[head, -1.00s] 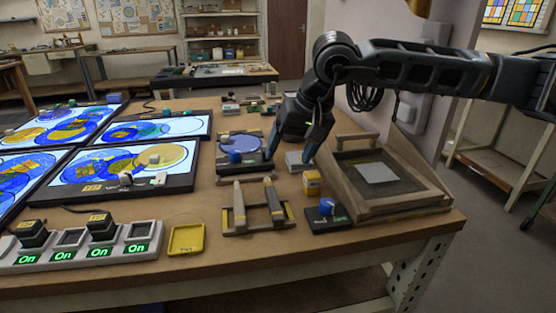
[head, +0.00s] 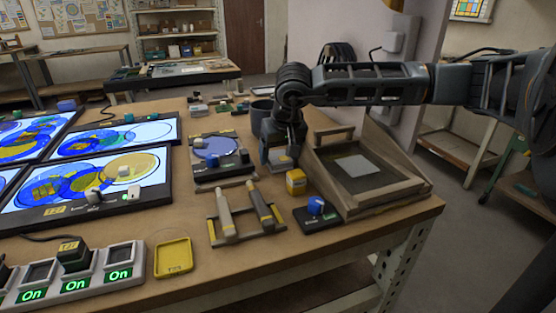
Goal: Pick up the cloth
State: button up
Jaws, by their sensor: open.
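A small pale grey piece (head: 283,162), which looks like the cloth, lies on the table left of the wooden tray. My gripper (head: 281,155) points down right over it, with its fingers on either side, and hides much of it. The jaws are open. I cannot tell whether the fingers touch the piece. A flat pale square (head: 360,165) lies inside the wooden tray (head: 385,205); its material is unclear.
A yellow block (head: 296,181) stands close in front of my gripper. A blue-knobbed device (head: 316,212), a rack with two tools (head: 243,218) and a yellow dish (head: 173,257) are nearer the front. Lit panels (head: 95,185) fill the left.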

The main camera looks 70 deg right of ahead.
aim_at(281, 156)
jog(key=shift+d+f, duration=0.1)
jog(key=shift+f, duration=0.1)
jog(key=c, duration=0.8)
jog(key=shift+r, duration=0.45)
jog(key=r, duration=0.3)
jog(key=shift+s+d+r+b, duration=0.15)
jog(key=shift+d+r+b, duration=0.1)
jog(key=shift+r+b, duration=0.05)
jog(key=s+d+r, duration=0.2)
jog(key=d, duration=0.1)
jog(key=s+d+r, duration=0.2)
jog(key=d, duration=0.1)
jog(key=s+d+r, duration=0.2)
jog(key=d, duration=0.1)
jog(key=shift+s+r+b, duration=0.2)
jog(key=shift+r+b, duration=0.05)
jog(key=shift+b, duration=0.05)
